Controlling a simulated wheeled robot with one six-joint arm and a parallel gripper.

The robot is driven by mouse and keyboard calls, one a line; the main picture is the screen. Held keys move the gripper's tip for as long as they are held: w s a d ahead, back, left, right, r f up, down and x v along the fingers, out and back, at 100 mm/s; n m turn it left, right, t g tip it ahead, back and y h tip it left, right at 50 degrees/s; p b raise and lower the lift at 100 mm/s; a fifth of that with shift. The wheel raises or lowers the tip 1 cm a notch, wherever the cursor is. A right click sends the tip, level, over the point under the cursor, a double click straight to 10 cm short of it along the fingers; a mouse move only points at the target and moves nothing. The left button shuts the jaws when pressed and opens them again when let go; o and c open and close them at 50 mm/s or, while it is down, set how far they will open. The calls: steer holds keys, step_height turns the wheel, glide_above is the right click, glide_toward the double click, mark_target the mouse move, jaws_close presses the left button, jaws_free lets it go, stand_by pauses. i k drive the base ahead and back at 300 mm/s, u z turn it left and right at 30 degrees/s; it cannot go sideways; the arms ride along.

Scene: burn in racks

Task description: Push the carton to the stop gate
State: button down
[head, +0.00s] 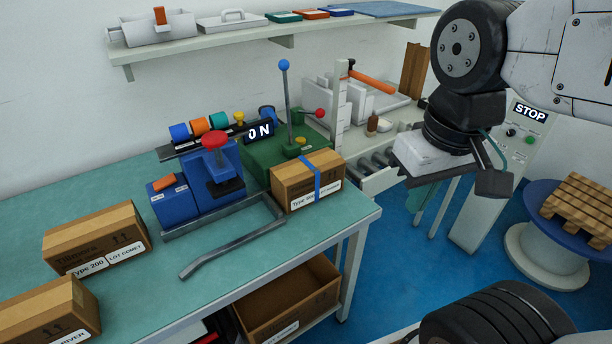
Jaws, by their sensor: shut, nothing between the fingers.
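A brown carton (292,194) with a blue strap and a white label reading "Type" stands upright on the right end of the green bench. Just beyond it, a short roller conveyor (378,160) with a pale side rail starts. I cannot pick out the stop gate for certain; a grey panel (519,135) marked "STOP" stands to the right of the rollers. My gripper (452,166) hangs at the upper right, beyond the bench end, right of the carton and apart from it. It is shut and empty; its fingertips are partly hidden.
Two more cartons stand on the bench at left, one (95,236) behind the other (48,312). A blue press (205,183), a bent metal bar (232,243) and a green lever machine (272,150) are near the strapped carton. A pallet (580,208) rests on a drum at right.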

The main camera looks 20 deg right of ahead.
mark_target(301, 182)
steer(key=k, duration=1.05)
steer(key=u, duration=0.85)
steer(key=i, duration=0.8)
steer(key=z, duration=0.45)
steer(key=i, duration=0.7)
steer(key=z, duration=0.5)
